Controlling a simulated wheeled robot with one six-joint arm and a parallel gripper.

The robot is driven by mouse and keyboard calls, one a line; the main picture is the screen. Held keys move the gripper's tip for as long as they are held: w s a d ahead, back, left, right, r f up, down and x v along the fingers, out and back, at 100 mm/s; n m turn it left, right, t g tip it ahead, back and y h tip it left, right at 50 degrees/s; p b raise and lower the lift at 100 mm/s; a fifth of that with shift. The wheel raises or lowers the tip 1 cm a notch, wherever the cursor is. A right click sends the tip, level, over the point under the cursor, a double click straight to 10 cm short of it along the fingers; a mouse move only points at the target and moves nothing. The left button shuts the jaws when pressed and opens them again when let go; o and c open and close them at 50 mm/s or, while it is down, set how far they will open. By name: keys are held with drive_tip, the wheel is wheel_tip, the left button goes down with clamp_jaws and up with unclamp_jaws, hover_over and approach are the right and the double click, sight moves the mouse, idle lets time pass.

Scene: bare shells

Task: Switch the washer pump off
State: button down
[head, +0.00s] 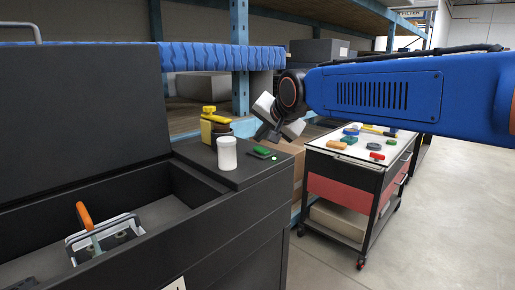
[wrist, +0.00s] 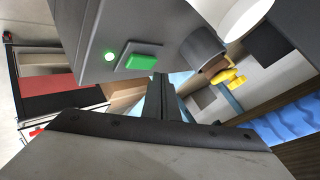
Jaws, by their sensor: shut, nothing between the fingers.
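The dark parts washer (head: 200,235) stands at the left with its lid raised. On its right-hand ledge is a green switch (head: 262,150), with a small lit green lamp (head: 275,158) beside it. In the wrist view the green switch (wrist: 142,58) and the glowing lamp (wrist: 109,56) show clearly. My gripper (head: 262,135) is shut and empty, pointing down just above and behind the switch. In the wrist view its fingertips (wrist: 160,80) appear close to the switch's edge; I cannot tell whether they touch it. Which way the switch is set is not clear.
A white cylinder (head: 227,153) and a yellow can (head: 212,125) stand left of the switch. The open basin holds a wire carrier (head: 105,238) with an orange-handled brush (head: 86,220). A cart (head: 345,165) with several small items stands right; shelving is behind.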

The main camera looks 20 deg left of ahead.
sight(263, 151)
drive_tip(key=shift+a+f, duration=0.1)
drive_tip(key=shift+f, duration=0.65)
idle(1.4)
drive_tip(key=shift+r, duration=0.1)
drive_tip(key=shift+r, duration=0.7)
drive_tip(key=shift+s+d+r, duration=0.1)
drive_tip(key=shift+d+r, duration=0.15)
drive_tip(key=shift+r, duration=1)
drive_tip(key=shift+s+d+r, duration=0.1)
drive_tip(key=shift+d+r, duration=0.1)
drive_tip(key=shift+r, duration=1)
drive_tip(key=shift+w, duration=0.1)
